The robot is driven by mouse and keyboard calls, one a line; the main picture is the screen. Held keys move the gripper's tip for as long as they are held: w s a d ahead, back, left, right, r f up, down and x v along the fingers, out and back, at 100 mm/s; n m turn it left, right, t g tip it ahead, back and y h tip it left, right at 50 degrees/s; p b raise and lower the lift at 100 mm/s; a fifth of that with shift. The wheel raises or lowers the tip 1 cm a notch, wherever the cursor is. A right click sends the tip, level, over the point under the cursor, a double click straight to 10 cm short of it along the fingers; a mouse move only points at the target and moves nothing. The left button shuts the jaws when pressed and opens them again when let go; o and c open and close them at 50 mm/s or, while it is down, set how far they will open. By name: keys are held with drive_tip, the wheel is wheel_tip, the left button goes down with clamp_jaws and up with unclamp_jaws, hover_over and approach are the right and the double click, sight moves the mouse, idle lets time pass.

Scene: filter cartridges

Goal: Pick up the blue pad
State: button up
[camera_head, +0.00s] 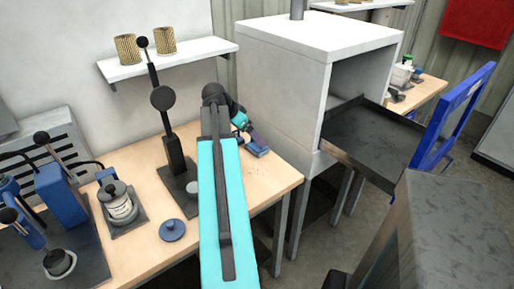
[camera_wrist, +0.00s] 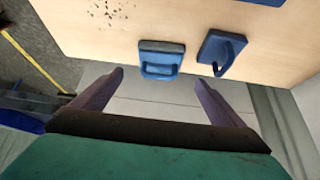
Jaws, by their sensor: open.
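Two blue pieces lie near the table edge in the wrist view. One is a blue block (camera_wrist: 160,62) with a dark grey strip along its far side and a handle-like loop. The other is a flatter blue piece (camera_wrist: 222,52) with a curved dark grip, to its right. I cannot tell for certain which is the blue pad. My gripper (camera_wrist: 159,76) is open and empty, its fingertips either side of the near side of the block, apparently without touching it. In the head view my arm largely hides this spot; a small blue piece (camera_head: 258,151) shows at the table edge.
The wooden table (camera_head: 140,262) holds a round blue knobbed disc (camera_head: 172,230), a jar (camera_head: 120,207) and a lever press (camera_head: 176,165). A grey oven-like cabinet (camera_head: 283,90) with an open dark tray stands to the right. Dark specks (camera_wrist: 115,10) lie on the table.

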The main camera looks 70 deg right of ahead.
drive_tip(key=shift+s+d+f, duration=0.15)
drive_tip(key=shift+d+f, duration=0.05)
drive_tip(key=shift+f, duration=0.25)
drive_tip(key=shift+p+x, duration=0.8)
drive_tip(key=shift+x, duration=1.85)
drive_tip(key=c, duration=1.2)
drive_tip(key=shift+r, duration=0.1)
wheel_tip(320, 180, up, 28)
drive_tip(key=b, duration=0.3)
drive_tip(key=shift+b, duration=0.35)
